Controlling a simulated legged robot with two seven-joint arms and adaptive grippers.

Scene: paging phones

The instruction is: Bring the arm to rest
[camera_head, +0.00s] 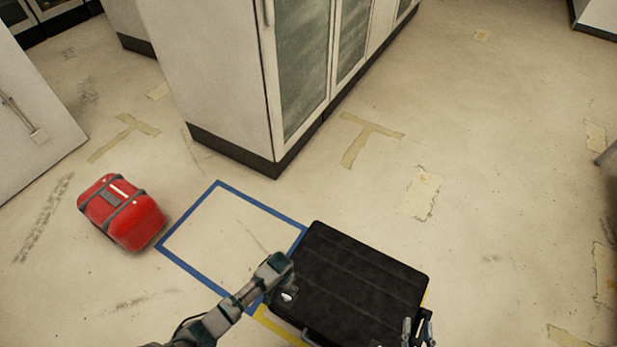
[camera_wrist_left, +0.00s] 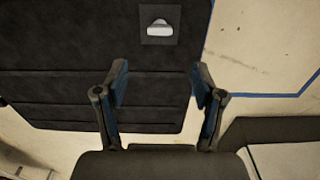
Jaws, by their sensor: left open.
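A black case (camera_head: 362,275) lies in the lower middle of the head view, over a yellow-outlined area of the floor. My left arm comes in from the lower left and ends at the case's left edge. My left gripper (camera_wrist_left: 160,85) is open and empty in the left wrist view, its two fingers apart above the black case. A pale latch (camera_wrist_left: 159,27) on the case shows beyond the fingertips. My right gripper (camera_head: 417,322) is at the case's lower right corner, its two fingers apart; whether they touch the case I cannot tell.
A blue floor outline (camera_head: 190,268) left of the case is empty. A red case (camera_head: 122,212) with dark straps lies on the floor to its left. A white cabinet (camera_head: 215,80) with glass doors stands behind.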

